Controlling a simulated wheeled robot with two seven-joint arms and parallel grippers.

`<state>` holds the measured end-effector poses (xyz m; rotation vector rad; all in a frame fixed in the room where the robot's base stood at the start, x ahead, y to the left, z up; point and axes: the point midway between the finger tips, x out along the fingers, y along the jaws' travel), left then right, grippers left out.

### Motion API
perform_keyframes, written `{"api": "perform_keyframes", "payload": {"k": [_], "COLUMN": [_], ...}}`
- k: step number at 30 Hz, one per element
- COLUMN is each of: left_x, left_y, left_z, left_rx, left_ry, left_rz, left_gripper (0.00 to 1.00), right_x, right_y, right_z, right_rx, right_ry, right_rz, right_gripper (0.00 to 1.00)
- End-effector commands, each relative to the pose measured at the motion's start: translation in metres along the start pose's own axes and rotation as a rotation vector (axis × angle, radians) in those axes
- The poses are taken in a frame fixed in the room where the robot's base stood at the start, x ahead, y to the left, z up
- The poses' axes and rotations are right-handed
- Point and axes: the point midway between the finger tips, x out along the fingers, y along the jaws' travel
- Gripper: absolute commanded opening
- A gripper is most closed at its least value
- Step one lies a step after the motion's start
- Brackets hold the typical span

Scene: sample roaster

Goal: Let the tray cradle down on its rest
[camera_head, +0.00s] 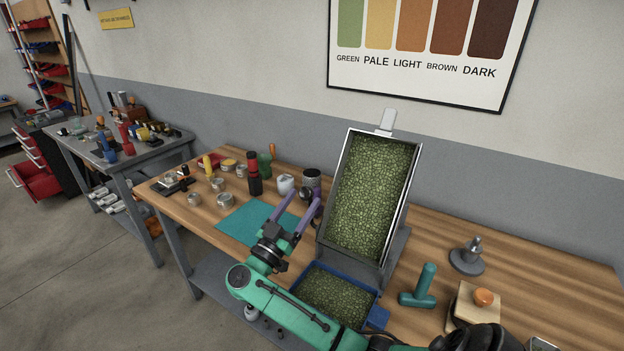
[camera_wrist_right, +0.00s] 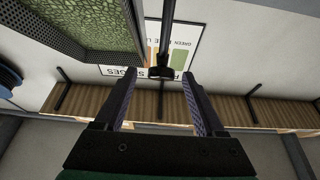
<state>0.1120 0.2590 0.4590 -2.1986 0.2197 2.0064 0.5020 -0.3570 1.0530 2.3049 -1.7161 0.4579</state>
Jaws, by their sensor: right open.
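The tray cradle (camera_head: 410,185) stands steeply tilted on the bench, its silver-edged tray full of green beans, with a pale tab at its top. It also shows in the right wrist view, where the perforated tray side (camera_wrist_right: 75,50) is at upper left. My right gripper (camera_head: 300,199) is open, its two purple fingers just left of the cradle, apart from the tray. In the wrist view, a dark rod with a block at its end (camera_wrist_right: 161,70) appears beyond the gap between the fingers; I cannot tell what it belongs to. My left gripper is out of view.
A blue bin (camera_head: 314,267) of green beans sits in front of the cradle. A teal mat (camera_head: 240,224), jars and tins lie to the left. A teal T-handled tool (camera_head: 422,285), a grey tamper-like piece (camera_head: 467,257) and a wooden block with an orange knob (camera_head: 483,297) stand right.

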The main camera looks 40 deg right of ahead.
Motion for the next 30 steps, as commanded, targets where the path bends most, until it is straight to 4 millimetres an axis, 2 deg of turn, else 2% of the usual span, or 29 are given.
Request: {"api": "perform_keyframes", "payload": {"k": [1,6,10,17,21,22,23,30], "left_x": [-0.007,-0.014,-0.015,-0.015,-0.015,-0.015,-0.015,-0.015], "left_y": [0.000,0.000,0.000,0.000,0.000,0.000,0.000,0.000], "left_z": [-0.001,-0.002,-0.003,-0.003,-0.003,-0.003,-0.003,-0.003], "left_rx": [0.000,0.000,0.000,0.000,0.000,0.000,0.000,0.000], "left_ry": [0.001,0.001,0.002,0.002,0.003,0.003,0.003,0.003], "left_rz": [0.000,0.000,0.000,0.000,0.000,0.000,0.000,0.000], "left_gripper": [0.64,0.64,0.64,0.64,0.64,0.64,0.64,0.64], "right_x": [0.016,0.049,0.059,0.059,0.059,0.059,0.059,0.059], "right_y": [0.000,0.000,0.000,-0.001,-0.001,-0.001,-0.001,-0.001], "right_z": [-0.005,-0.003,-0.001,0.000,0.000,0.000,0.000,0.000], "right_rx": [-0.001,0.000,0.000,0.001,0.001,0.001,0.001,0.001], "right_ry": [0.006,0.003,0.001,0.001,0.001,0.001,0.001,0.001], "right_rz": [0.002,0.000,-0.002,-0.002,-0.002,-0.002,-0.002,-0.002], "right_gripper": [0.72,0.72,0.72,0.72,0.19,0.07,0.00,0.00]}}
